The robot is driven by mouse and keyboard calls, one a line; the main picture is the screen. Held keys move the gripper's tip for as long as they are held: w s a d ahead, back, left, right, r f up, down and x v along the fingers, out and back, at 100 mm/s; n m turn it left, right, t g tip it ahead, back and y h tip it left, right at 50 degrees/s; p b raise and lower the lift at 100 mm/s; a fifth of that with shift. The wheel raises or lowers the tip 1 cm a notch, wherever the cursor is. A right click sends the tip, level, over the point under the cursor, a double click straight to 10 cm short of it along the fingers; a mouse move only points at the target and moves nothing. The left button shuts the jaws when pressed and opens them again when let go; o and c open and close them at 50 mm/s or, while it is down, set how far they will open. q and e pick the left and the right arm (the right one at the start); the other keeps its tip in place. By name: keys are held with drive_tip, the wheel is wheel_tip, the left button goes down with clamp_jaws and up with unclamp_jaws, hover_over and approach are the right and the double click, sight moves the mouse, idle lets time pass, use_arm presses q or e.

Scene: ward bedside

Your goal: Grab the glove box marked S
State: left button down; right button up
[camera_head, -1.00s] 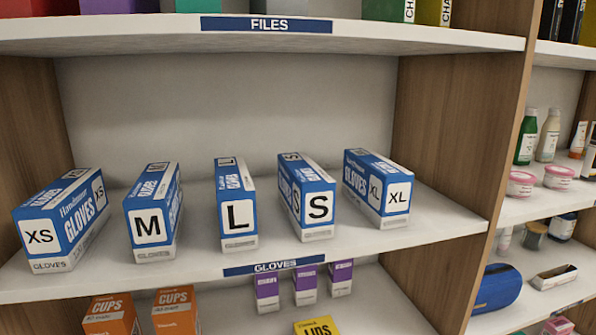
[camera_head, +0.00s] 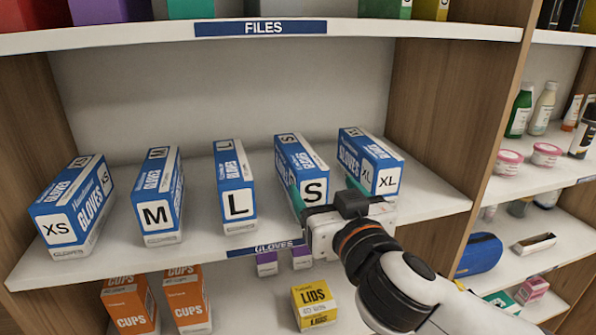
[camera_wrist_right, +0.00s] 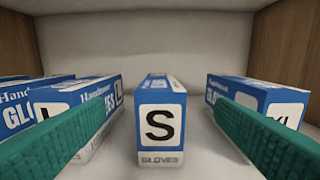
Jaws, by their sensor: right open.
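The glove box marked S (camera_head: 302,172) is blue and white and stands on the gloves shelf between the L box (camera_head: 236,195) and the XL box (camera_head: 368,160). My right gripper (camera_head: 326,193) is in front of it, its green fingers spread to either side. In the right wrist view the S box (camera_wrist_right: 161,122) stands centred between the two open green fingers (camera_wrist_right: 160,130), with space on both sides and nothing held. The gripper body hides the S box's lower front in the head view. My left gripper is not in view.
The M box (camera_head: 157,200) and XS box (camera_head: 75,210) stand further left on the same shelf (camera_head: 200,240). The L and XL boxes flank the fingers closely. A wooden divider (camera_head: 455,110) stands at right. The files shelf (camera_head: 120,42) is above; cups and lids boxes (camera_head: 314,303) are below.

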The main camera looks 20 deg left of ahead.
sight(305, 158)
drive_tip(key=p+x, duration=0.2)
drive_tip(key=x, duration=0.3)
drive_tip(key=shift+w+a+r+p, duration=0.15)
drive_tip(key=shift+w+r+p, duration=0.1)
drive_tip(key=shift+p, duration=0.1)
drive_tip(key=shift+w+a+f, duration=0.15)
drive_tip(key=shift+w+a, duration=0.05)
drive_tip(key=shift+w, duration=0.1)
drive_tip(key=p+x, duration=0.3)
drive_tip(key=x, duration=0.1)
drive_tip(key=shift+w+a+f+p, duration=0.1)
drive_tip(key=shift+w+f+p, duration=0.1)
drive_tip(key=shift+p, duration=0.1)
drive_tip(key=shift+w+a+f, duration=0.15)
drive_tip(key=shift+w+a, duration=0.15)
drive_tip(key=shift+w, duration=0.05)
drive_tip(key=shift+d, duration=0.1)
drive_tip(key=shift+c, duration=1.4)
drive_tip(key=c, duration=1.1)
